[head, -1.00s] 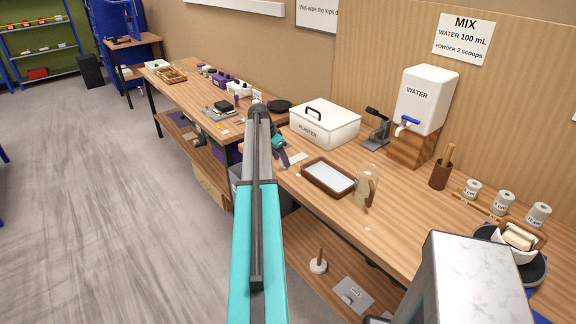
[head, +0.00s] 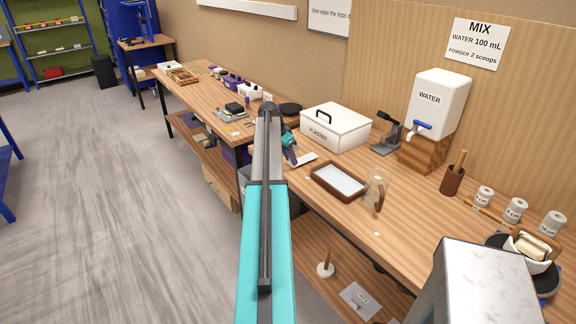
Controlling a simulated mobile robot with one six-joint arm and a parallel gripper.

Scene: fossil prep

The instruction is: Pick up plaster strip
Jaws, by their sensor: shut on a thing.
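The plaster strip (head: 305,159) is a small flat white piece at the near-left end of the mixing bench, left of the plaster box and behind the tray. My gripper (head: 293,161), with a teal body and dark fingers, is at the strip's left end and is shut on it. The fingertips are small and partly hidden beside my arm. Whether the strip is clear of the bench top is too small to tell.
A white lidded plaster box (head: 335,127) stands behind the strip. A brown-rimmed tray (head: 338,182) and a clear jug (head: 376,188) are to the right. A water dispenser (head: 438,105) stands farther back. Another table (head: 208,90) with tools lies beyond my arm.

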